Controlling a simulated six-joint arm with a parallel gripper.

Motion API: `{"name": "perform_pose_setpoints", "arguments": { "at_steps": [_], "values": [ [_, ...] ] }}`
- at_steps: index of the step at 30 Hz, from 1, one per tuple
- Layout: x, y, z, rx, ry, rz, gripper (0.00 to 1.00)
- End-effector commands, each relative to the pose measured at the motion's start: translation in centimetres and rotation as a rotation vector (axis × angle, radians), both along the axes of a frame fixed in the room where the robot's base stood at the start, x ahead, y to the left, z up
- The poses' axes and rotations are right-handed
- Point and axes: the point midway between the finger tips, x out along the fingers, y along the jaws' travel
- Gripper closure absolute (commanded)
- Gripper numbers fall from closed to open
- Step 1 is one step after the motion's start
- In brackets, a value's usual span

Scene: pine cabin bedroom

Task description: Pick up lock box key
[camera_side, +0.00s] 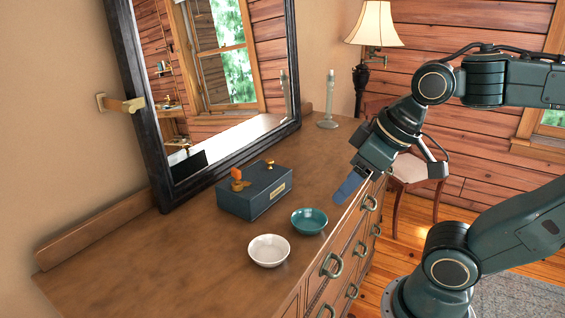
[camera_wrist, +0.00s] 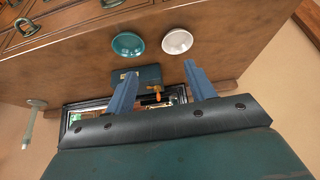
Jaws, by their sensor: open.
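A dark blue-grey lock box (camera_side: 262,197) with a small label plate sits on the dresser in front of the mirror. On its lid, near the left end, is a small brass piece with an orange part (camera_side: 237,174), which looks like the key; its exact shape is too small to tell. It also shows in the wrist view (camera_wrist: 155,96), between my fingers in the picture, partly against the mirror. A second brass piece (camera_side: 270,163) is at the lid's back. My gripper (camera_side: 342,198) is open and empty, above the dresser's front edge, right of the box and apart from it.
A teal bowl (camera_side: 309,221) and a white bowl (camera_side: 269,250) stand in front of the box. The framed mirror (camera_side: 290,60) leans behind it. A glass candlestick (camera_side: 328,118) and a lamp (camera_side: 374,28) are farther back. The dresser's near left top is clear.

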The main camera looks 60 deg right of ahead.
Motion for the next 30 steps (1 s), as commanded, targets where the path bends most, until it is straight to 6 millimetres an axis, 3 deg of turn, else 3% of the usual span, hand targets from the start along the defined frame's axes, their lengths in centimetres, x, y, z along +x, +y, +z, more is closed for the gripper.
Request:
{"name": "perform_pose_setpoints", "arguments": {
  "at_steps": [8,20,30],
  "values": [
    [3.1,0.8,1.6,-0.019,0.038,0.12,0.45],
    [11.1,1.3,3.8,-0.053,0.101,0.434,0.45],
    [18.1,0.1,3.5,-0.066,0.131,0.708,0.45]
  ]
}}
